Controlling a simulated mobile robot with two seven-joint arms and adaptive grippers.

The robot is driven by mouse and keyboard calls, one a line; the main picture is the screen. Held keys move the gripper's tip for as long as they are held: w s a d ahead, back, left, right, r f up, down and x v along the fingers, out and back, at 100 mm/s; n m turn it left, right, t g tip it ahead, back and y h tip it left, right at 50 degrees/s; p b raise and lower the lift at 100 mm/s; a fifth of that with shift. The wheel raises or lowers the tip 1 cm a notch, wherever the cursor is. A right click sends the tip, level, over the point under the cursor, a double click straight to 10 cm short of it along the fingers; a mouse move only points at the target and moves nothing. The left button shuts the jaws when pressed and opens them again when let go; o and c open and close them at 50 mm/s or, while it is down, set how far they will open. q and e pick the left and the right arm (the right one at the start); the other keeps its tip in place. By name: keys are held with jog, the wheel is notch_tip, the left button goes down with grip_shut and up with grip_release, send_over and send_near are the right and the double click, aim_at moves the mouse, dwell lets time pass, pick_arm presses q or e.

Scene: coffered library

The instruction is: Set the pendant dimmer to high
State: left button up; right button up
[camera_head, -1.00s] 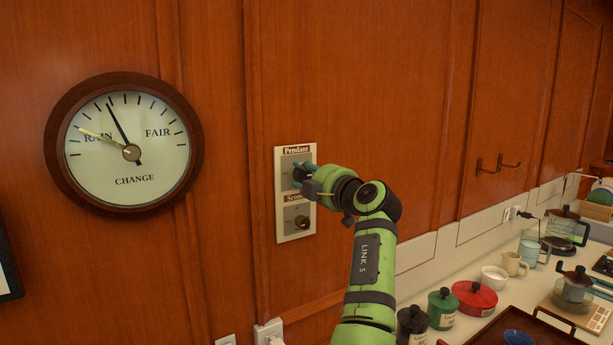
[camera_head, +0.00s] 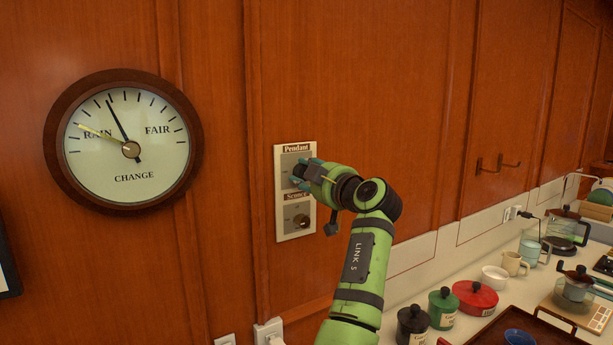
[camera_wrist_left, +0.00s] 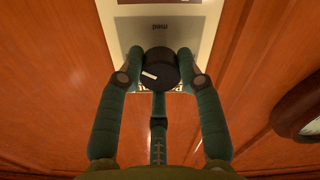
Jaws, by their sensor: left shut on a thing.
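The pendant dimmer is a dark round knob (camera_wrist_left: 158,70) with a white pointer line, on the upper part of a pale wall plate (camera_head: 309,224) under the "Pendant" label (camera_head: 297,148). In the left wrist view the pointer slants toward the left of the picture, and a "med" mark shows on the grey panel. My left gripper (camera_head: 304,172) is shut on this knob, with green fingers on both sides of it; they also show in the left wrist view (camera_wrist_left: 160,72). My right gripper is not in view.
A round barometer dial (camera_head: 130,145) hangs on the wood wall at left. Hooks (camera_head: 497,164) are on the wall at right. Below right, a counter holds a red canister (camera_head: 475,297), a green canister (camera_head: 443,308) and a tray (camera_head: 490,332).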

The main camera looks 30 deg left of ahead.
pick_arm(q)
jog(key=shift+r+m+p, duration=0.1)
jog(key=shift+m+p, duration=4.35)
jog(key=shift+m, duration=10.55)
jog(key=o, duration=1.1)
jog(key=shift+a, duration=0.15)
jog(key=shift+o, duration=0.2)
